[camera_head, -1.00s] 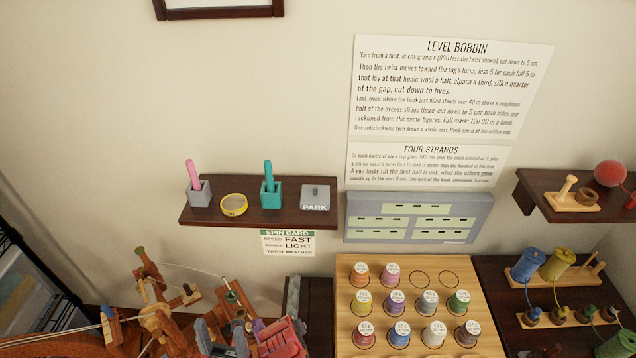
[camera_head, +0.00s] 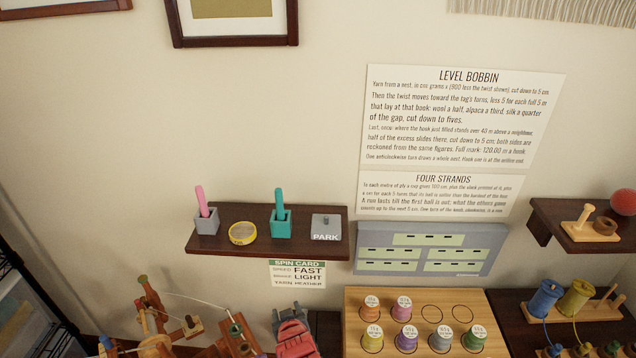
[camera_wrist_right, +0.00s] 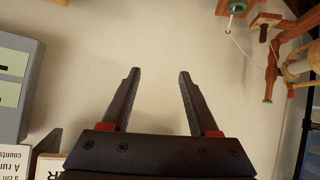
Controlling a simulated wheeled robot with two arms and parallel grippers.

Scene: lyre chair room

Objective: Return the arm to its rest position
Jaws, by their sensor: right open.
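My right gripper (camera_head: 289,315) is at the bottom edge of the head view, between the wooden spinning wheel (camera_head: 150,300) and the board of spools (camera_head: 352,310). In the right wrist view my right gripper (camera_wrist_right: 157,75) has its two dark fingers well apart, with nothing between them. Only the pale wall (camera_wrist_right: 150,35) shows behind the fingers. Most of the right arm is outside the head view. My left gripper shows in neither view.
A dark wall shelf (camera_head: 260,248) holds two cups with pegs, a yellow disc and a grey PARK block (camera_head: 326,228). A grey panel (camera_head: 430,250) hangs right of it, under printed cards (camera_head: 465,120). Another shelf (camera_head: 555,230) is at the right. Spools fill the lower right.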

